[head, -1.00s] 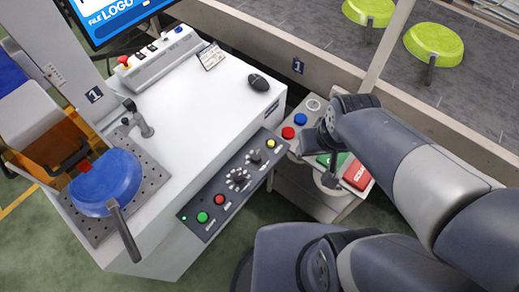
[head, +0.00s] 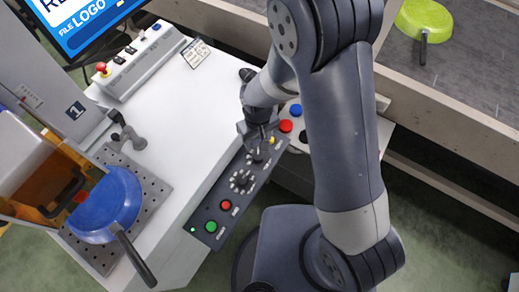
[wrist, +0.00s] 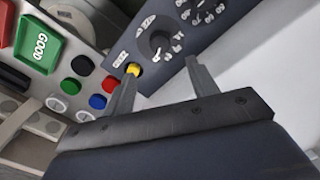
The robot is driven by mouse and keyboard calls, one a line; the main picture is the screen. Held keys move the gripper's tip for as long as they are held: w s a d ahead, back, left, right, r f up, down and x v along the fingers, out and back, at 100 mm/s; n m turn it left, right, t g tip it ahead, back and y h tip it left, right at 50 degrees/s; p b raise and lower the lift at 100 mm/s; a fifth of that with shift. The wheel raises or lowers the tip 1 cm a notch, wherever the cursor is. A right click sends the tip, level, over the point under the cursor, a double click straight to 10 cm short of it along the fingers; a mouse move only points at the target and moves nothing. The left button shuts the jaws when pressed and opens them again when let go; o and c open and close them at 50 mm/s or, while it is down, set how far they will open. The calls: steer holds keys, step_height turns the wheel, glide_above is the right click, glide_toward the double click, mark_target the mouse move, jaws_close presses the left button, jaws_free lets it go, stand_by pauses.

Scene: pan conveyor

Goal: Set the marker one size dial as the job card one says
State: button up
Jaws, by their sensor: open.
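Marker one's control panel (head: 235,190) runs along the front edge of the white machine (head: 190,100). It carries two black dials with pale markings: the upper dial (wrist: 157,44) beside the yellow button (wrist: 133,69), and the lower dial (wrist: 199,9). Their labels are too small to read, so I cannot tell which is the size dial. My gripper (wrist: 160,69) is open and empty, above the panel's upper end. Its fingers point at the upper dial, apart from it as far as I can tell. The job card (head: 196,53) lies on the machine top, its text unreadable.
A blue pan (head: 105,203) sits on the perforated plate, handle toward the front. Red (head: 225,205) and green (head: 211,226) buttons are at the panel's lower end. A side stand with a green GOOD block (wrist: 38,42) and several buttons is close by.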

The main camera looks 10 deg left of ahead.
mark_target(258, 156)
steer(key=shift+f+p, duration=0.6)
steer(key=shift+f, duration=4.85)
steer(key=c, duration=1)
steer(key=shift+o, duration=0.2)
steer(key=shift+n+b, duration=0.3)
steer(key=shift+b, duration=0.05)
steer(key=shift+f+n+b, duration=0.15)
steer(key=shift+n+b, duration=0.25)
steer(key=shift+b, duration=0.2)
steer(key=shift+n+b, duration=1.1)
steer(key=shift+n, duration=0.1)
steer(key=shift+n+b, duration=1.35)
steer(key=shift+n, duration=0.55)
steer(key=shift+r+n, duration=0.2)
steer(key=shift+n, duration=0.1)
